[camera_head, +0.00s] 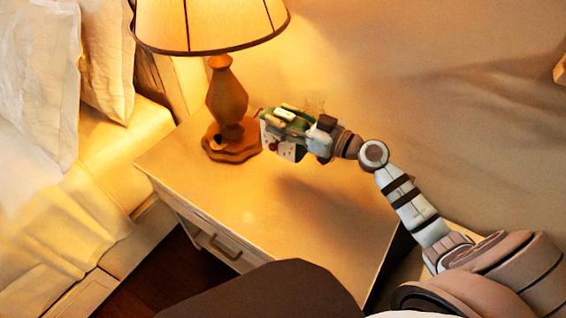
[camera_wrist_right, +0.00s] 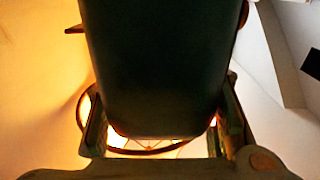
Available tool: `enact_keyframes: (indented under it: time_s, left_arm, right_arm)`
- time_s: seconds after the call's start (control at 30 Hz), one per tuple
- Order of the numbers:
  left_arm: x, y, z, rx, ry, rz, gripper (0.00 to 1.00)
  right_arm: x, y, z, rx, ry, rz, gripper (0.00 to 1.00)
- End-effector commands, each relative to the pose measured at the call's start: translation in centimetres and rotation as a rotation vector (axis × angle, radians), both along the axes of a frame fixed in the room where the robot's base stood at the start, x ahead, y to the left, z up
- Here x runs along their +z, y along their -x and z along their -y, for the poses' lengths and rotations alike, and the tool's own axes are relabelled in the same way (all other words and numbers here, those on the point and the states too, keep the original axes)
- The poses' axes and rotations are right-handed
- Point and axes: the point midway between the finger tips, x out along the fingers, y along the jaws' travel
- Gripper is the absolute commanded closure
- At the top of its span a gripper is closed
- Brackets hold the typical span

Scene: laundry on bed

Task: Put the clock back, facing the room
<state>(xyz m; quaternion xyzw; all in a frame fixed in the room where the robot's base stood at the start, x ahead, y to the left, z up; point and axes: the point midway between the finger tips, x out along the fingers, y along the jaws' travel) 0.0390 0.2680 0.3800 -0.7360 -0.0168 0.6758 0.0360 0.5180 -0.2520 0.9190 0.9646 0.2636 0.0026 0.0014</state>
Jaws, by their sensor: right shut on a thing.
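My right gripper (camera_head: 287,119) is shut on the clock (camera_head: 286,151), above the nightstand (camera_head: 200,170) and just right of the lamp base. The clock is small in the head view. A pale side with small dark marks, possibly its face, shows below the fingers, towards the lower left of the picture. In the right wrist view the clock (camera_wrist_right: 165,70) is a large dark block between the two fingers, hiding most of what lies beyond. A shadow lies on the nightstand top below the arm, and the clock seems held clear of it. My left gripper is not in view.
A lit lamp (camera_head: 228,100) with a wide shade stands at the back of the nightstand, close to the clock. The front and middle of the nightstand top are clear. A drawer handle (camera_head: 217,246) is on its front. The bed with pillows (camera_head: 38,90) is at left.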

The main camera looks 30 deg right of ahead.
Motion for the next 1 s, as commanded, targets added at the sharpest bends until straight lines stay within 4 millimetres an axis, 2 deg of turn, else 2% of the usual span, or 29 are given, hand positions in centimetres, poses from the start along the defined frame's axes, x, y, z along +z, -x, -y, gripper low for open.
enact_keyframes:
  time_s: [0.03,0.1,0.27,0.43,0.6,0.8,0.83,0.93,1.0]
  left_arm:
    - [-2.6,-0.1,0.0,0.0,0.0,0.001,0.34]
    - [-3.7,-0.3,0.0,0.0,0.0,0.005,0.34]
    - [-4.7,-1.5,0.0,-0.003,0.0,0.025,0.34]
    - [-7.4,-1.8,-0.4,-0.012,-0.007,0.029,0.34]
    - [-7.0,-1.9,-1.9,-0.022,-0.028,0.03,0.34]
    - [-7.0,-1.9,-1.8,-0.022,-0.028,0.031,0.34]
    - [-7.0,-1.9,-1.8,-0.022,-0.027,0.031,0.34]
    - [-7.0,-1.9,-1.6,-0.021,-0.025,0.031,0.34]
    - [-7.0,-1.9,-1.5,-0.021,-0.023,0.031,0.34]
  right_arm:
    - [-2.9,0.0,0.0,0.0,-0.001,0.0,1.0]
    - [-4.4,0.0,0.0,0.0,-0.001,0.002,1.0]
    - [-5.9,0.0,0.0,0.0,0.0,0.002,1.0]
    - [-9.3,-0.1,0.0,0.001,0.0,0.002,1.0]
    - [-9.2,0.0,0.0,0.001,0.0,0.004,1.0]
    - [-9.5,0.0,0.0,0.001,0.0,0.002,1.0]
    - [-9.5,0.0,0.0,0.001,0.0,0.001,0.51]
    - [-9.5,0.0,0.0,0.001,0.0,0.001,0.35]
    - [-9.5,0.0,0.0,0.001,0.0,0.001,0.34]
